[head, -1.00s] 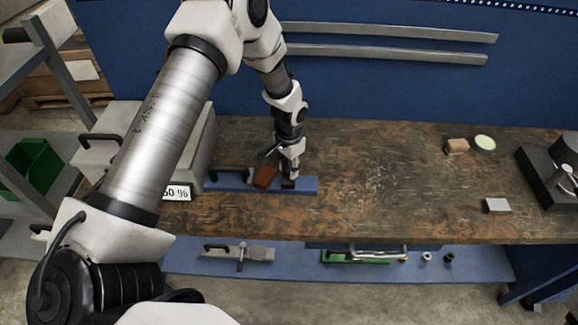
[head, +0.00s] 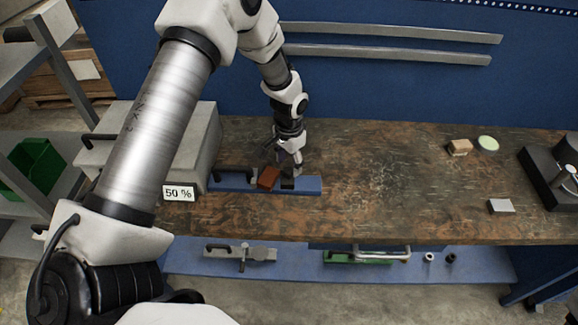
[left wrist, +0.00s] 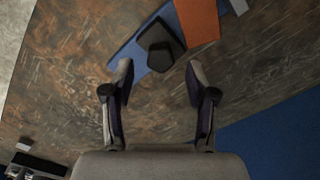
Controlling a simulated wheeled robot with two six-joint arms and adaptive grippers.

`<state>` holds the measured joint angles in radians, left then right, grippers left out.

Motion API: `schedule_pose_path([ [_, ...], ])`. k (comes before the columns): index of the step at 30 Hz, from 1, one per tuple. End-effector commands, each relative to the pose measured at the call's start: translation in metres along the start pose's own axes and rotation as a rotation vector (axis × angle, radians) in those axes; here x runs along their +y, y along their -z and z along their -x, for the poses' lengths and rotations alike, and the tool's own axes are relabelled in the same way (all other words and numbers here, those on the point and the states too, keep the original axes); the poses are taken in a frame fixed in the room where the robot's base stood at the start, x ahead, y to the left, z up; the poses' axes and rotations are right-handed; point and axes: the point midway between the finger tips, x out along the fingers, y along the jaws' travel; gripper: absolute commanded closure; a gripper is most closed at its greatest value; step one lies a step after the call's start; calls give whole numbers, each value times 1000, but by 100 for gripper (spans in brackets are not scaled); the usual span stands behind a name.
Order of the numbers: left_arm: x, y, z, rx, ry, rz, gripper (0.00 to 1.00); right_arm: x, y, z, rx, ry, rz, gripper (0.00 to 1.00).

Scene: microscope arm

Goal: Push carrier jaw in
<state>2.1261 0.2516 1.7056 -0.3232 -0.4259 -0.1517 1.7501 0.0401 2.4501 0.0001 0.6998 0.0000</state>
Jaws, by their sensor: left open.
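A blue carrier base (head: 308,186) lies on the workbench, with a black handle (head: 233,175) at its left end. An orange-brown block (head: 268,178) sits tilted on it. A dark jaw-like block (head: 288,183) stands to its right; I take it for the carrier jaw. My left gripper (head: 291,168) is just behind and above the dark block, and its fingertips partly overlap it in the head view. In the left wrist view the fingers (left wrist: 158,80) are spread with nothing between them. The dark block (left wrist: 160,46) and orange-brown block (left wrist: 198,20) lie beyond the fingertips. My right gripper is not in view.
A grey box (head: 195,150) with a "50 %" label (head: 178,193) stands left of the carrier. A small tan block (head: 459,147), a pale disc (head: 488,143) and a grey block (head: 501,206) lie to the right. The bench middle is clear.

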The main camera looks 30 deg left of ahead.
Motion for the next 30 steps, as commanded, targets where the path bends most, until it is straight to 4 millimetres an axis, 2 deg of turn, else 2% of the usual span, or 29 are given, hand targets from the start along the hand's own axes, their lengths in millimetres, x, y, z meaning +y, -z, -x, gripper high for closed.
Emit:
schedule_pose_path([
  [6,0,2,58,4,2,0,43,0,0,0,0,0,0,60],
  [9,0,1,79,3,1,-1,43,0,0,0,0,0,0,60],
  [12,1,1,92,1,1,-1,43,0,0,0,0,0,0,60],
  [16,1,0,97,-2,1,-1,43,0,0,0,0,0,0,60],
  [30,1,1,97,-2,1,-1,43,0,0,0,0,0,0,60],
])
